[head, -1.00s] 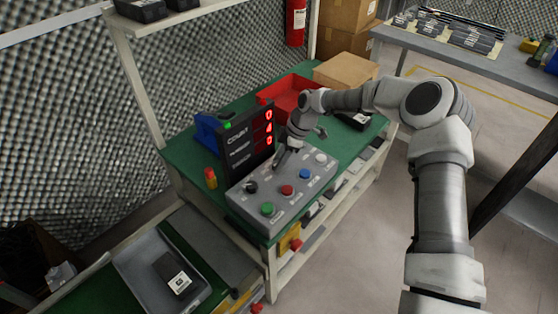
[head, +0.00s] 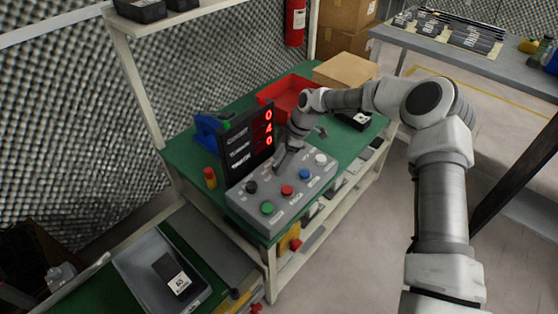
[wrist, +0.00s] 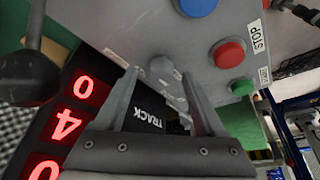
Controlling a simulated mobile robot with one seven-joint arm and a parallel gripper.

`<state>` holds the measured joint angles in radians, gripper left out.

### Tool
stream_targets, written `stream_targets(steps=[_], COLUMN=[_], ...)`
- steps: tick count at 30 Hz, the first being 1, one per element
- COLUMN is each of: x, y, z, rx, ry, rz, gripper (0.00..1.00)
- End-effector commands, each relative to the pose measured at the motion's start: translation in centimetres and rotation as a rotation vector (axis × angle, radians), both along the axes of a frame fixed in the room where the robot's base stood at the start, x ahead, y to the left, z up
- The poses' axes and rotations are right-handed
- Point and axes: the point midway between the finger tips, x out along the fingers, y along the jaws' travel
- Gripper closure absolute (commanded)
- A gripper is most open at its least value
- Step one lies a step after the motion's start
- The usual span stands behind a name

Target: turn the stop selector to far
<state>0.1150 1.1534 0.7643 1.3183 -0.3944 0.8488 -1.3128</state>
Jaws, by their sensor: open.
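The grey control panel (head: 285,203) stands on the green bench top. My gripper (head: 283,160) reaches down to its back row, beside the display. In the wrist view my gripper (wrist: 159,78) is open. A small grey knob (wrist: 160,66), which looks like the stop selector, shows between the fingertips. I cannot tell whether the fingers touch it. Its pointer and any "far" label are not readable. The red button (wrist: 229,53) has a STOP label beside it. The display (head: 248,146) shows red digits 0, 4, 0.
On the panel are a blue button (head: 305,174), a green button (head: 267,208), a white knob (head: 320,159) and a black knob (head: 251,187). A dark ball-ended lever (wrist: 28,76) is left in the wrist view. A red bin (head: 290,93) stands behind my arm.

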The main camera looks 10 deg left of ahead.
Motion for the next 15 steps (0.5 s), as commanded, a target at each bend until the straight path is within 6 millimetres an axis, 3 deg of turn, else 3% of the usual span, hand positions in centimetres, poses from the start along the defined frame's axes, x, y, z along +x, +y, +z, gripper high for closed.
stream_targets(steps=[5, 15], x=[0.4, 1.2], y=[-1.0, -4.1], z=[2.6, 10.3], rx=[0.0, -0.001], ry=[-0.005, -0.004], rz=[-0.002, -0.002], gripper=[0.28, 0.28])
